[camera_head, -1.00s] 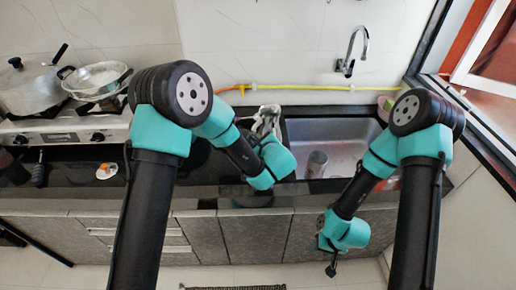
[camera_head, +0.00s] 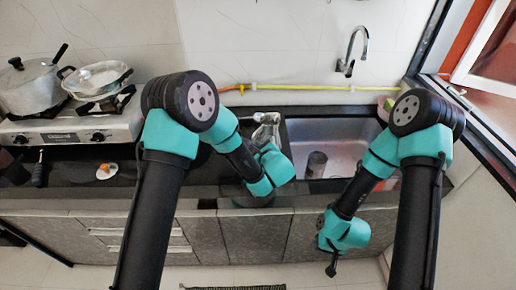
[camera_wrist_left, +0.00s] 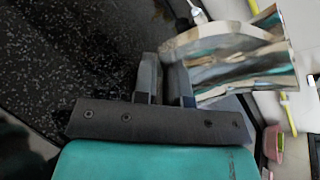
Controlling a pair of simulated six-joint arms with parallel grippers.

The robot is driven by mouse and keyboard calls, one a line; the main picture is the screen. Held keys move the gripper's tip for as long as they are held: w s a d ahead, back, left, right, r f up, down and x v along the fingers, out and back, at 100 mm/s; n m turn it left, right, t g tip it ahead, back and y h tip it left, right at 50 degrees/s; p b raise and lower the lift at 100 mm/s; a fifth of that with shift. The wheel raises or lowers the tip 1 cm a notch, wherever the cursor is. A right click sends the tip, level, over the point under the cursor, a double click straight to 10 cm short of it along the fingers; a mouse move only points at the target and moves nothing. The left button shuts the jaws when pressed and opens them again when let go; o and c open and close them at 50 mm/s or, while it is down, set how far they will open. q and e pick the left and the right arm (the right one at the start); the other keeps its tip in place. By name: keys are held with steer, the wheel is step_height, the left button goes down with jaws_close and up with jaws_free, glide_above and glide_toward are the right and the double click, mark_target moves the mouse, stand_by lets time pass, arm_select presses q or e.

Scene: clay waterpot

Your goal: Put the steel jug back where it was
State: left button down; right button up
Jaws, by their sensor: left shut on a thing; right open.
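The steel jug (camera_head: 266,131) shows as a shiny silver shape on or just above the dark counter, left of the sink; my left arm partly hides it. It fills the upper right of the left wrist view (camera_wrist_left: 238,62), with mirror-like sides. My left gripper (camera_wrist_left: 167,62) is shut on the edge or handle of the jug; which one I cannot tell. In the head view my left wrist hides the fingers. Whether the jug touches the counter is unclear. My right gripper (camera_head: 331,270) hangs open and empty in front of the cabinets.
The sink (camera_head: 345,140) with a metal cup (camera_head: 316,162) in it lies right of the jug. A stove (camera_head: 75,127) with a pot (camera_head: 30,85) and a pan (camera_head: 97,80) stands at left. A yellow hose (camera_head: 300,87) runs along the wall below the tap (camera_head: 350,55).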

arm_select(q)
steer(key=c, duration=1.2)
jaws_free()
steer(key=shift+o, duration=0.2)
steer(key=shift+s+r, duration=0.1)
steer(key=v, duration=1.2)
